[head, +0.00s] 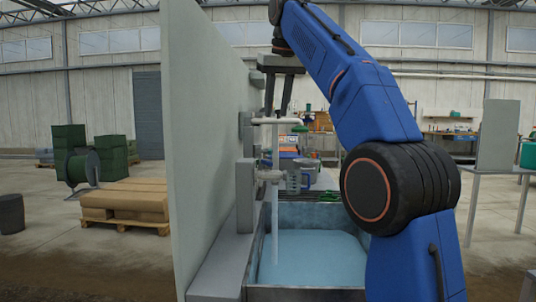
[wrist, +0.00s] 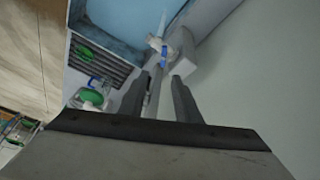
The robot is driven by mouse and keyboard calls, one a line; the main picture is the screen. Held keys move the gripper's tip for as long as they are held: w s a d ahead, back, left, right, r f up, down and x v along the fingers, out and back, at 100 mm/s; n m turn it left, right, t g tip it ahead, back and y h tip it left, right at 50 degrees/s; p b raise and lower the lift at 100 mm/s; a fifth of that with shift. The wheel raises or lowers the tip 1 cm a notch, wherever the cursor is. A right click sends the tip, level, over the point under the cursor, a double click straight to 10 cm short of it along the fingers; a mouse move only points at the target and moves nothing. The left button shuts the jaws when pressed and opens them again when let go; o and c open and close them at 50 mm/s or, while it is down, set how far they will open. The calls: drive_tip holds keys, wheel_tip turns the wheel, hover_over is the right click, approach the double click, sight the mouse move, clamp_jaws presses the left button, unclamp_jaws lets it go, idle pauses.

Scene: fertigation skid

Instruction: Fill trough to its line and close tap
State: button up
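The trough (head: 253,272) stands below the wall panel with pale blue water (head: 312,250) in it; I cannot make out a fill line. The tap (head: 270,175) sticks out from the panel above it, and a thin stream (head: 274,225) falls into the water. A pale upright stem with a crossbar (head: 292,121) rises above the tap. My gripper (head: 277,113) points down at the crossbar. In the wrist view my gripper (wrist: 160,78) is open, with the stem showing between its fingers and clear gaps either side. The tap (wrist: 157,43) shows beyond; contact is unclear.
The tall grey panel (head: 205,140) stands close left of my gripper. A dark grate (wrist: 100,62) with a green item lies at the trough's far end, near a clear jug (head: 295,180).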

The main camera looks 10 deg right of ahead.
sight(267, 164)
drive_tip(key=shift+n+y, duration=0.3)
drive_tip(key=shift+y, duration=0.1)
drive_tip(key=x, duration=1.6)
drive_tip(key=shift+s+d+f, duration=0.1)
drive_tip(key=shift+s+d, duration=0.1)
clamp_jaws()
